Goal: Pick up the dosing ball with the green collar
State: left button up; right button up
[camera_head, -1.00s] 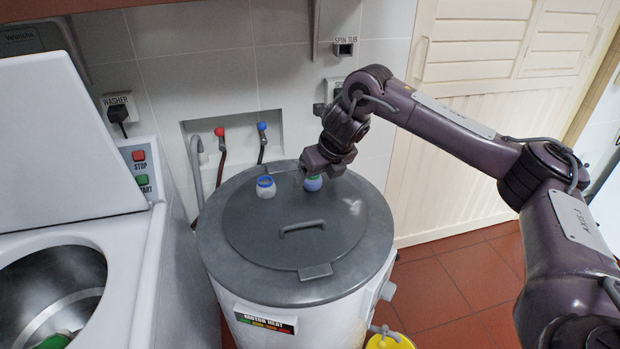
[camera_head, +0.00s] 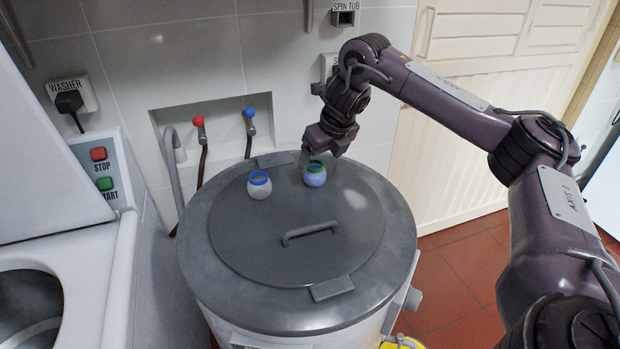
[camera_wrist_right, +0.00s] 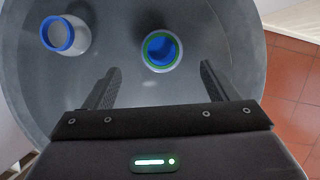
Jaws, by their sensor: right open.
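The dosing ball with the green collar (camera_head: 315,176) is a small blue-white ball standing on the grey lid of the spin tub, toward its back. In the right wrist view it (camera_wrist_right: 161,51) shows from above, with a green ring around a blue inside. My right gripper (camera_head: 318,158) is just above and behind it in the head view. In the right wrist view its two fingers (camera_wrist_right: 158,80) are spread wide and empty, with the ball beyond and between the tips. My left gripper is not in view.
A lid handle (camera_head: 310,232) rises in front. Red and blue taps (camera_head: 249,113) sit in the wall recess behind.

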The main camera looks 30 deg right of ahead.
aim_at(318, 167)
jog(key=shift+w+f, duration=0.2)
jog(key=shift+f, duration=0.2)
jog(key=shift+w+f+p, duration=0.1)
jog(key=shift+f+p, duration=0.3)
jog(key=shift+f, duration=0.3)
jog(key=p+x, duration=0.1)
jog(key=x, duration=0.4)
jog(key=shift+w+d, duration=0.1)
jog(key=shift+d, duration=0.1)
jog(key=shift+r, duration=0.15)
jog(key=c, duration=1.1)
